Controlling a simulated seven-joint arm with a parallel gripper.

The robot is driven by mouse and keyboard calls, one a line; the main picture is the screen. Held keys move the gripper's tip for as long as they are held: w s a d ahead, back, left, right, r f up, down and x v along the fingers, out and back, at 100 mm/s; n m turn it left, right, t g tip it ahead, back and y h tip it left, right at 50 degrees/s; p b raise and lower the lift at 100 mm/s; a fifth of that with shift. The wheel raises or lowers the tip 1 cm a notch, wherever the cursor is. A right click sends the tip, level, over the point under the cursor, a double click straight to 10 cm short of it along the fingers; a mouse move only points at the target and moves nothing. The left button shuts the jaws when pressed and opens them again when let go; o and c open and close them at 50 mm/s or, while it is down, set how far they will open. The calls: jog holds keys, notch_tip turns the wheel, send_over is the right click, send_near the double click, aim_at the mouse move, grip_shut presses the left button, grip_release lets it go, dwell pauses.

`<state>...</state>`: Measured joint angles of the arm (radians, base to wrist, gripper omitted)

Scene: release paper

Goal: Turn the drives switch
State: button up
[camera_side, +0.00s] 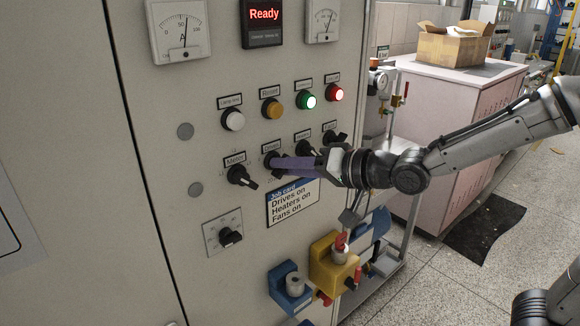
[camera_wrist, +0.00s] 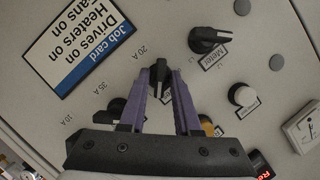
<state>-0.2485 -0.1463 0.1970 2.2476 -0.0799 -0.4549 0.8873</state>
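The drives switch (camera_side: 272,162) is a black rotary knob on the grey panel, under a label reading Drives. It also shows in the wrist view (camera_wrist: 158,73), with its handle between my fingertips. My gripper (camera_side: 281,162) has purple fingers reaching to this knob from the right. In the wrist view my gripper (camera_wrist: 159,78) has one finger on each side of the handle. I cannot tell whether the fingers press on it or stand slightly apart. The fingers partly hide the knob and its surroundings in the side view.
The Meter knob (camera_side: 241,176) is left of the drives switch; other black knobs (camera_side: 306,150) are right, close to my fingers. A job card (camera_side: 293,203) is below. Coloured lamps and buttons (camera_side: 272,108) are above. Blue (camera_side: 289,284) and yellow (camera_side: 333,262) sockets protrude lower down.

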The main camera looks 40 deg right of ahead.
grip_shut()
jog(key=shift+n, duration=0.3)
jog(key=shift+a+n+h, duration=0.15)
jog(key=shift+n+h, duration=1.2)
jog(key=shift+n, duration=0.6)
jog(key=shift+a+n+h, duration=0.15)
jog(key=shift+n+h, duration=1.15)
jog(key=shift+n, duration=0.7)
jog(key=shift+a+n+h, duration=0.15)
jog(key=shift+n+h, duration=1.2)
jog(key=shift+n, duration=0.6)
jog(key=shift+o, duration=2.3)
grip_release()
